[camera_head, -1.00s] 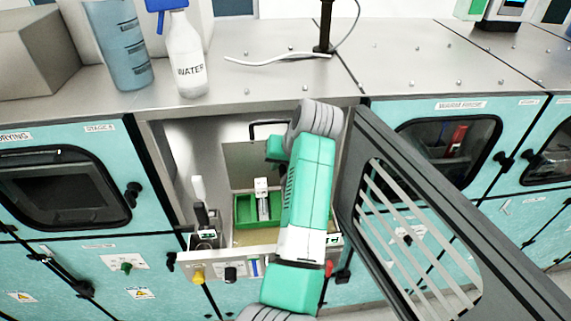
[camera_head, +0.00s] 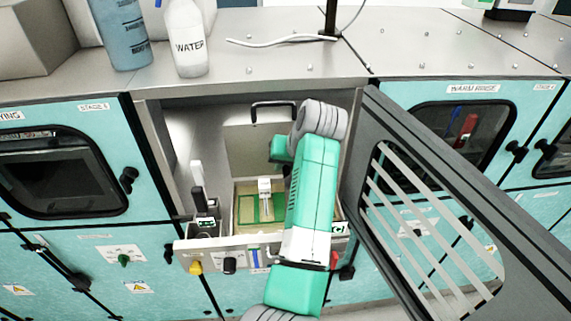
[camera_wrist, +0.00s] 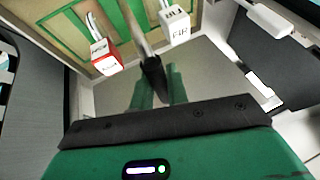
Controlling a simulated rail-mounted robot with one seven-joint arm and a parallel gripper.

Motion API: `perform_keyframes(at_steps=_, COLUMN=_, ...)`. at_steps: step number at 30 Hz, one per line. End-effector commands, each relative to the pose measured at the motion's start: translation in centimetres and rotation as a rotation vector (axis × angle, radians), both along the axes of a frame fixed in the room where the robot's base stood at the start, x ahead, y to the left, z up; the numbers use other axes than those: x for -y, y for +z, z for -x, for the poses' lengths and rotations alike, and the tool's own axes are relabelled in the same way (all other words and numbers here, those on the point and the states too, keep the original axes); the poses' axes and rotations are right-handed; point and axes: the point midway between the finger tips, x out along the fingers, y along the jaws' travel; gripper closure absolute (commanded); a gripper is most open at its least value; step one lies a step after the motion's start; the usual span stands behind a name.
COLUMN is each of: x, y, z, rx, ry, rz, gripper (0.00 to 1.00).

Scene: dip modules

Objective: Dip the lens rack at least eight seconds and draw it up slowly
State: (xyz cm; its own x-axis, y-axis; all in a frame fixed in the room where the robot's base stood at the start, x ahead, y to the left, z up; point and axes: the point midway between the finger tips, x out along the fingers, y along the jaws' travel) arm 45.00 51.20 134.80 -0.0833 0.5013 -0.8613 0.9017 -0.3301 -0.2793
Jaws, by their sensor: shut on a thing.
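The green lens rack (camera_head: 252,210) is in the open tank (camera_head: 237,242), low in pale yellowish liquid, with its frame seen through the liquid. In the wrist view the green rack frame (camera_wrist: 127,32) shows at the top, with a grey upright handle (camera_wrist: 139,28) rising toward me. My gripper (camera_wrist: 153,75) is shut on this handle; its dark finger shows at the handle's end. In the head view my arm hides part of the rack and most of the grip. How deep the rack sits is hard to tell.
A dark slatted door (camera_head: 425,215) stands open at the right. A raised lid (camera_head: 262,145) stands behind the tank. Controls line the tank's front panel (camera_head: 215,262). A water bottle (camera_head: 186,42) and a blue measuring vessel (camera_head: 119,32) stand on the steel top.

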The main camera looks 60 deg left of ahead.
Motion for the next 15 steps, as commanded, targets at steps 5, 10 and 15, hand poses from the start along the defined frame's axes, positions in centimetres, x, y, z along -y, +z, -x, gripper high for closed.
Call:
perform_keyframes(at_steps=5, x=0.0, y=-1.3, z=0.0, rx=0.001, ry=0.000, rz=-0.002, gripper=1.00)
perform_keyframes(at_steps=10, x=0.0, y=-2.2, z=0.0, rx=0.001, ry=0.000, rz=-0.002, gripper=1.00)
perform_keyframes(at_steps=15, x=0.0, y=-2.9, z=0.0, rx=0.000, ry=0.000, rz=-0.001, gripper=1.00)
